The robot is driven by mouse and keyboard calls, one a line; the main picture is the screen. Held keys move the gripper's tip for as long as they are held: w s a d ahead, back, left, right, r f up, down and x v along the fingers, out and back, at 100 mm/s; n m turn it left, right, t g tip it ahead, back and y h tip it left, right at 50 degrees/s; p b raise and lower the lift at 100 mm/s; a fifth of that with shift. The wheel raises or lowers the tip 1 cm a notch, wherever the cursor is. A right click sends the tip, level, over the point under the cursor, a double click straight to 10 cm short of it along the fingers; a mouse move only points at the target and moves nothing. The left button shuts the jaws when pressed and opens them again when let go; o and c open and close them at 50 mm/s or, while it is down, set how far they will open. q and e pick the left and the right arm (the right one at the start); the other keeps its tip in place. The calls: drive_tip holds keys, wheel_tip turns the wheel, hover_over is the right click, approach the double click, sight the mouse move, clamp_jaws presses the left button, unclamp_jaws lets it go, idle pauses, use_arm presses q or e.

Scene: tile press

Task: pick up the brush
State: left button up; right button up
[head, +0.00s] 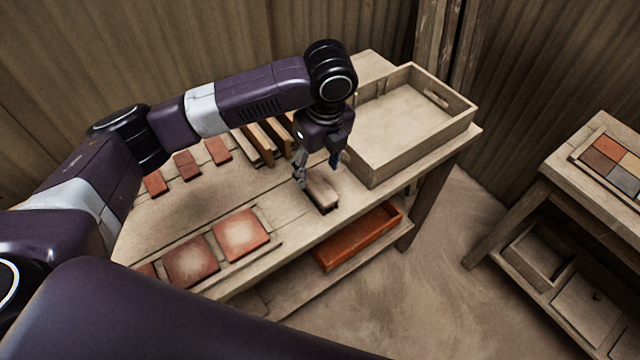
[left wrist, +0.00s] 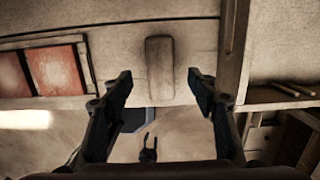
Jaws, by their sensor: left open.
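The brush (head: 322,190) lies on the workbench near its front edge, just left of a wooden tray. Its wooden back also shows in the left wrist view (left wrist: 160,68), standing lengthwise between the lines of my fingers. My left gripper (head: 318,172) is over the brush in the head view, partly covering it. In the left wrist view my left gripper (left wrist: 160,85) has its two fingers wide apart with nothing between the tips. The brush is ahead of the fingers, and I cannot tell exactly how high the fingertips are above it.
The wooden tray (head: 455,102) stands right of the brush, its wall close to my right-hand finger. Red tiles (head: 241,234) lie in frames at the left front, smaller tiles (head: 187,165) behind. An orange bin (head: 358,238) sits on the shelf below. Another table (head: 560,170) stands at right.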

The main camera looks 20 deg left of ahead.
sight(318, 185)
use_arm(q)
wheel_tip(318, 185, down, 2)
drive_tip(key=shift+s+a, duration=0.1)
wheel_tip(318, 185, down, 5)
drive_tip(key=shift+p, duration=0.8)
use_arm(e)
drive_tip(key=shift+s+a+r, duration=0.3)
drive_tip(key=shift+s+r, duration=0.15)
drive_tip(key=shift+r, duration=0.35)
use_arm(q)
drive_tip(key=shift+c, duration=0.6)
drive_tip(key=shift+w, duration=0.2)
drive_tip(key=c, duration=1.2)
use_arm(e)
drive_tip(key=shift+w, duration=0.15)
drive_tip(key=shift+d, duration=0.1)
